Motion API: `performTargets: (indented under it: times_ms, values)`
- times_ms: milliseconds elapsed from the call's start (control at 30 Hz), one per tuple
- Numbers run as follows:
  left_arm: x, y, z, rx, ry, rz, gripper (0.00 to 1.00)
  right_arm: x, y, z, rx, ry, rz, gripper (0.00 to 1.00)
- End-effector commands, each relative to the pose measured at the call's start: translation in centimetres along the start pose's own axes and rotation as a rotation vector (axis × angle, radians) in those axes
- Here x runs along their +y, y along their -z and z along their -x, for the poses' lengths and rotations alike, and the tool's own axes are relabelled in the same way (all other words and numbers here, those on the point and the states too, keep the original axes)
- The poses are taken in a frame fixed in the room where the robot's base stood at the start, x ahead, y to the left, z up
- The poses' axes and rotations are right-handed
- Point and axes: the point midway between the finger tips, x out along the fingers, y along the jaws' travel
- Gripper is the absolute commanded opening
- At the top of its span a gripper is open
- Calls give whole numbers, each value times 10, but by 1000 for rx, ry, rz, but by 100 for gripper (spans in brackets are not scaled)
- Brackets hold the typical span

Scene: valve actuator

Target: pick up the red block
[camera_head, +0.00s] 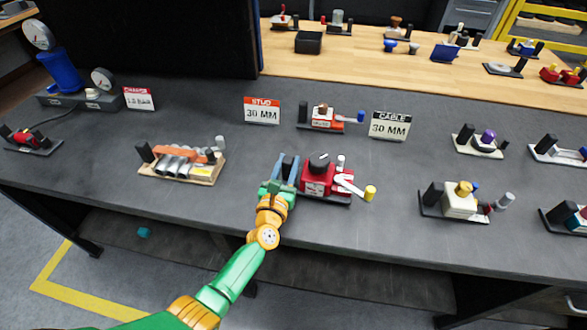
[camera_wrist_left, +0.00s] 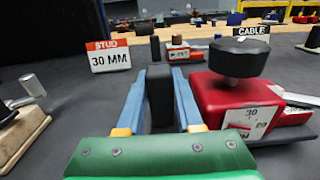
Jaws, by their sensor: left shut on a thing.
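The red block (camera_head: 316,182) sits on a dark base plate at the front middle of the grey table. It has a black knob on top, a white label and a white lever with a yellow end on its right. In the left wrist view the red block (camera_wrist_left: 235,103) is just right of my fingers. My left gripper (camera_head: 284,168), with blue fingers, is shut on a black post (camera_wrist_left: 159,97) that stands at the block's left side. The post's foot is hidden behind the green palm. My right gripper is not in view.
Signs for STUD (camera_head: 262,111) and CABLE (camera_head: 390,126) stand behind. An orange-handled fixture (camera_head: 181,160) is to the left and a cream block fixture (camera_head: 459,201) to the right. Bare table lies between them and the red block.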

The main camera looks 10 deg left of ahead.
Motion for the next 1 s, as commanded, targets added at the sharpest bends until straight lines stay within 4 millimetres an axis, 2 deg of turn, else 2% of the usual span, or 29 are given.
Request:
performTargets:
  times_ms: [167, 367, 467, 700, 800, 900, 1000]
  values:
    - [1, -25, 0, -8, -4, 11, 0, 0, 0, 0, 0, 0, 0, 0]
    - [1, -22, 37, -2, -2, 3, 0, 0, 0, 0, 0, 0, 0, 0]
    - [1, -22, 63, -1, -3, 3, 0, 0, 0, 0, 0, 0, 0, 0]
    - [1, -22, 137, 0, 2, -5, 0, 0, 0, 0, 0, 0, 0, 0]
    - [0, -22, 158, 0, 3, -3, 0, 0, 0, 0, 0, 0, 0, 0]
    - [1, -22, 172, -3, 1, -2, 0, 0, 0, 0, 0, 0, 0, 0]
    - [1, -20, 171, -6, 0, -3, 0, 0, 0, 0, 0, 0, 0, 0]
